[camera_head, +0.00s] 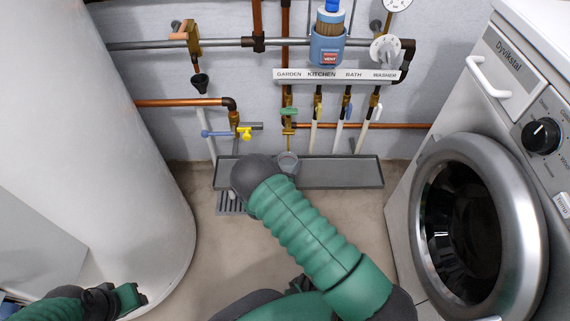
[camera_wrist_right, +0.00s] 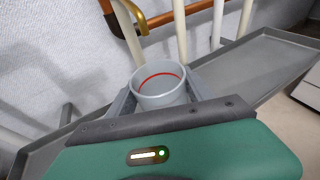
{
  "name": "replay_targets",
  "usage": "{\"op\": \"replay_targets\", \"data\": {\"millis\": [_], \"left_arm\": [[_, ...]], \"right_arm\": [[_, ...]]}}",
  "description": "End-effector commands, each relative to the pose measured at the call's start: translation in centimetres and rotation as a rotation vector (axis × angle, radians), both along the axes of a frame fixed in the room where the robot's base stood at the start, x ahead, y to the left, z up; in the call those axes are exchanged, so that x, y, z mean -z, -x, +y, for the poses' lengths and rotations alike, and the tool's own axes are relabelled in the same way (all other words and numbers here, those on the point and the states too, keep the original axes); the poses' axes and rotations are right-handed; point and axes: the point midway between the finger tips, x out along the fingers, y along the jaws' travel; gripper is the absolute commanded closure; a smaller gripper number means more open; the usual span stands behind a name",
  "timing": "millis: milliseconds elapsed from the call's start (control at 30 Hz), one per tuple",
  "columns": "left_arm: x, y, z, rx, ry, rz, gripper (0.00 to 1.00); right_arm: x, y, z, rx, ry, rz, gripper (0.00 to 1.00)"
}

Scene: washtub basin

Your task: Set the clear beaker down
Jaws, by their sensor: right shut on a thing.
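The clear beaker (camera_wrist_right: 161,100) is a small see-through grey cup with a red line around it, upright with its open mouth facing up. My right gripper (camera_wrist_right: 160,92) is shut on it, with a grey finger on each side. In the head view the beaker (camera_head: 289,160) shows just past my right wrist, over the grey tray (camera_head: 340,173) along the wall; I cannot tell whether its base touches the tray. My right forearm hides most of the right gripper there. My left gripper (camera_head: 132,295) is low at the left, far from the beaker; its jaws are unclear.
Pipes and taps with coloured handles hang above the tray, under a label board (camera_head: 340,76). A floor drain grate (camera_head: 232,208) lies in front of the tray's left end. A white tank (camera_head: 90,120) stands left, a washer (camera_head: 470,220) right. The tray's right part is bare.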

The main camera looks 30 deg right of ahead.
Motion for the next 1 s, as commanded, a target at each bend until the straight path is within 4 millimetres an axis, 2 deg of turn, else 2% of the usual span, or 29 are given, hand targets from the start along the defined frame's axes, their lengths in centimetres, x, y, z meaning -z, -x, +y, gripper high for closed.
{"op": "replay_targets", "data": {"millis": [200,233,400,733,867,1000], "left_arm": [[-0.1,0.0,0.0,0.000,0.000,-0.001,0.64],[-0.1,0.0,0.0,0.000,0.000,-0.001,0.64],[-0.2,0.0,0.0,0.000,0.000,-0.001,0.64],[-0.6,0.0,0.0,0.000,0.000,-0.001,0.64],[-2.2,0.0,0.0,0.000,0.000,-0.001,0.64],[-4.4,-0.1,0.0,0.000,0.000,-0.001,0.64]], "right_arm": [[0.3,0.0,0.1,-0.002,-0.007,0.004,0.86],[0.3,0.0,0.1,-0.002,-0.007,0.004,0.39],[0.1,0.0,0.1,-0.001,-0.004,0.004,0.18],[-0.3,0.1,0.3,-0.002,-0.004,0.005,0.18],[-1.3,1.2,2.0,-0.006,-0.004,0.007,0.18],[-2.6,3.3,4.9,-0.008,-0.004,0.007,0.18]]}}
